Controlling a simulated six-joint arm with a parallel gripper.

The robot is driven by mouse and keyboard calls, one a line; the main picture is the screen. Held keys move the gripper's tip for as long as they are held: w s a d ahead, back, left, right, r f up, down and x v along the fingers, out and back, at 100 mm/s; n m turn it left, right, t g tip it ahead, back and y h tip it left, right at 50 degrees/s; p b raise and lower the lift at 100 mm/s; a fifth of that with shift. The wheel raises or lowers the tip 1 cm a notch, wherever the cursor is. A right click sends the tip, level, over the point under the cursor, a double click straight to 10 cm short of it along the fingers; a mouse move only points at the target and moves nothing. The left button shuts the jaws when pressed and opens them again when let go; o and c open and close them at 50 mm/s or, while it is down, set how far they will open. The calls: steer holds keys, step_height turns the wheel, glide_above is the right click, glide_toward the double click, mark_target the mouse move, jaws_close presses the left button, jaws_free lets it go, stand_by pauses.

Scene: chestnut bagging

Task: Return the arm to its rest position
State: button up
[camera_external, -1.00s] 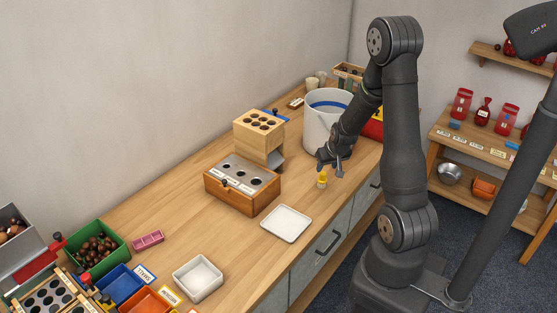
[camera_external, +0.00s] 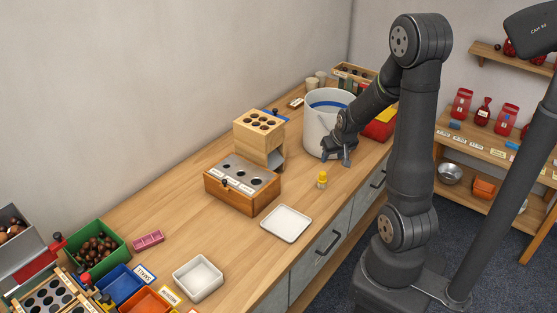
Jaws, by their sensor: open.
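My gripper (camera_external: 337,160) is open and empty. I cannot tell whether the fingertips touch the bench or the bucket.
A wooden box with a holed metal top (camera_external: 241,190) and a taller holed wooden block (camera_external: 259,124) stand left of the bucket. A white square tray (camera_external: 286,223) lies near the front edge. A red box (camera_external: 381,126) sits behind my forearm. Shelves with red bags (camera_external: 462,103) stand at right.

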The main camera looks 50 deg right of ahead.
mark_target(323, 173)
steer(key=shift+f, duration=0.15)
steer(key=shift+x, duration=5.85)
steer(key=shift+d, duration=0.1)
